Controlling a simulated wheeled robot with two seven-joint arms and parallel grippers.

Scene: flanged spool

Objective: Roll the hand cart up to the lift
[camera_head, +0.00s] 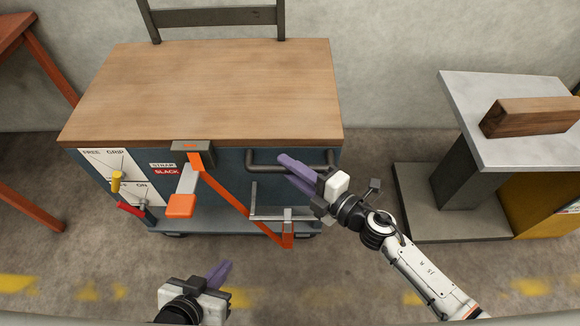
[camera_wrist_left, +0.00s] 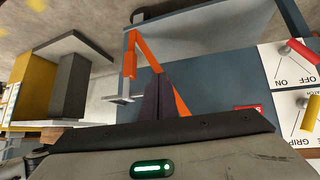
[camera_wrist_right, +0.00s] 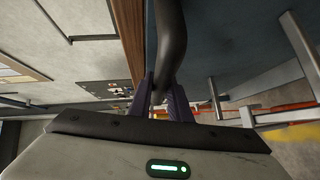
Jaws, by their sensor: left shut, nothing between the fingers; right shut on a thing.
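The hand cart (camera_head: 200,85) has a wooden top and a blue-grey body, with a dark bar handle (camera_head: 262,166) on its front right. My right gripper (camera_head: 290,168) is shut on this handle; the right wrist view shows the bar (camera_wrist_right: 173,40) between the fingers. My left gripper (camera_head: 222,271) is shut and empty, low in front of the cart and apart from it. The lift (camera_head: 460,185) stands to the right, with a grey metal top (camera_head: 465,100). A floor gap separates cart and lift.
An orange strap (camera_head: 228,190) runs down the cart's front beside a "STRAP SLACK" label. A yellow lever (camera_head: 117,181) and a red lever (camera_head: 130,209) sit at front left. A wooden block (camera_head: 530,117) rests on the lift's top. An orange-framed table (camera_head: 45,60) stands left.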

